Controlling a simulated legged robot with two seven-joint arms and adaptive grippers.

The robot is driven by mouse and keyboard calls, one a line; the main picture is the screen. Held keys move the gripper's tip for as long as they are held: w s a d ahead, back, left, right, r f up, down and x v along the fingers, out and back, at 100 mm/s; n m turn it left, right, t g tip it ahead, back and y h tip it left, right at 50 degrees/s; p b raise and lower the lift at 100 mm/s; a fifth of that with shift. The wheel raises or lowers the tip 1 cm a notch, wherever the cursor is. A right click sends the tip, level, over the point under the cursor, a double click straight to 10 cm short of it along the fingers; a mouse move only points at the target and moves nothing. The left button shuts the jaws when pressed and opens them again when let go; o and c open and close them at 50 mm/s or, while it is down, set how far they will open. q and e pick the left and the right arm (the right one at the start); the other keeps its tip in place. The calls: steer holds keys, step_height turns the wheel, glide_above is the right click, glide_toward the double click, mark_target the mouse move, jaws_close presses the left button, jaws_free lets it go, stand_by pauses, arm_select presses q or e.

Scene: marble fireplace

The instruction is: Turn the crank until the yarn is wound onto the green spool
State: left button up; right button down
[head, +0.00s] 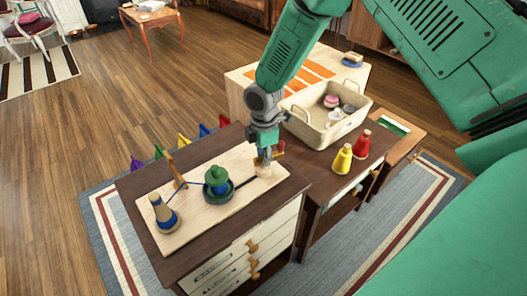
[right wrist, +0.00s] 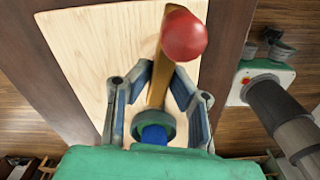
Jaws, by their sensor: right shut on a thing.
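The green spool (head: 218,182), with some blue on it, stands upright mid-board on a pale wooden board (head: 240,203). A cone of blue yarn (head: 162,213) stands at the board's left end. A blue strand runs from it past a wooden post (head: 176,170) to the spool. My right gripper (head: 265,152) is over the board's right end, shut on the crank, mostly hidden there. In the right wrist view its fingers (right wrist: 163,78) flank the wooden crank arm (right wrist: 157,85), with a red ball knob (right wrist: 184,36) beyond. My left gripper is not in view.
A yellow cone (head: 342,158) and a red cone (head: 362,144) stand right of the board. A cream bin (head: 318,135) with several items is behind them. Several coloured pennants (head: 184,141) line the dresser's far edge.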

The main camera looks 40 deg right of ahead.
steer(key=m+p, duration=0.1)
steer(key=m, duration=0.2)
steer(key=shift+w+r+m+p, duration=0.15)
steer(key=shift+r+m+p, duration=0.05)
steer(key=shift+m+p, duration=0.2)
steer(key=m+p, duration=0.1)
steer(key=m, duration=0.3)
steer(key=shift+m, duration=0.3)
steer(key=m+p, duration=0.1)
steer(key=m, duration=0.3)
steer(key=m+p, duration=0.1)
steer(key=m, duration=0.4)
steer(key=shift+w, duration=0.15)
steer(key=shift+m, duration=0.3)
steer(key=c, duration=1.5)
jaws_free()
steer(key=shift+f, duration=0.1)
